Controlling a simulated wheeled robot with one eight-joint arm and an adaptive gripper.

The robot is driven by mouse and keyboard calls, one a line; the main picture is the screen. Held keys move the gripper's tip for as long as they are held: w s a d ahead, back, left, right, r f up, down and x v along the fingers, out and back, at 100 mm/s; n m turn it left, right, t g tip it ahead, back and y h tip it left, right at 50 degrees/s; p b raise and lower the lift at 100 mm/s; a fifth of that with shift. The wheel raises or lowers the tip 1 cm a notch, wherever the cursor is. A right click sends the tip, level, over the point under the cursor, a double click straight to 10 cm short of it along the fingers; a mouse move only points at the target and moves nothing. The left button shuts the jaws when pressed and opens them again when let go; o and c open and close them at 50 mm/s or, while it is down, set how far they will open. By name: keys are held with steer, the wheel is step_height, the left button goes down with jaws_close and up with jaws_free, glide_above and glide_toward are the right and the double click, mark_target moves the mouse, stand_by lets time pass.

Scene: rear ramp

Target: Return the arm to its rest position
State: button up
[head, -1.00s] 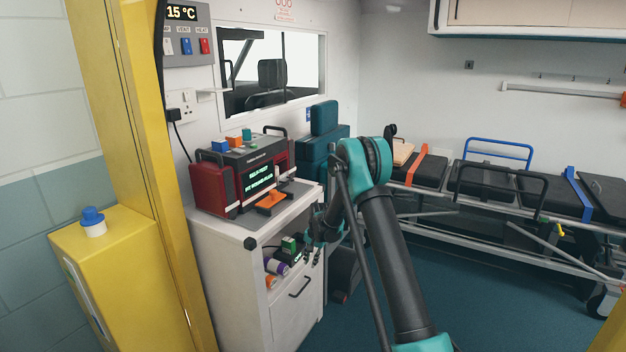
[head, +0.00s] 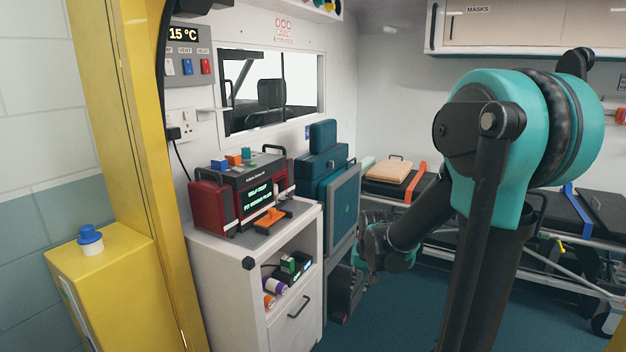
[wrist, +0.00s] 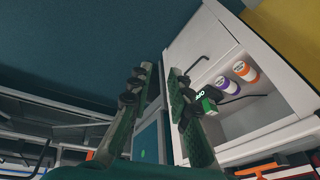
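My arm (head: 490,150) is folded, with its teal elbow large and high at the right in the head view. Its forearm runs down and left to my gripper (head: 362,255), small in front of the cabinet's right side. In the wrist view my gripper (wrist: 160,72) shows two dark green fingers with a gap between them. Nothing is held between the fingers. They appear clear of the white cabinet (wrist: 212,47), though the exact distance is hard to tell.
The white cabinet (head: 217,275) carries a red and grey monitor (head: 240,190), with small bottles on its open shelf. A stretcher (head: 590,210) stands at the right. A yellow bin (head: 110,275) is at the left. Blue floor (head: 390,320) is clear in front.

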steer(key=s+d+f+n, duration=0.1)
steer(key=s+d, duration=0.1)
steer(key=s, duration=0.6)
steer(key=s+d+f, duration=0.1)
steer(key=s+d, duration=0.1)
steer(key=s, duration=0.6)
steer(key=shift+s+d+n+t+h, duration=0.15)
steer(key=shift+d+n+t+h, duration=0.1)
steer(key=shift+n+t+h, duration=0.15)
steer(key=shift+d, duration=0.35)
steer(key=shift+c, duration=0.3)
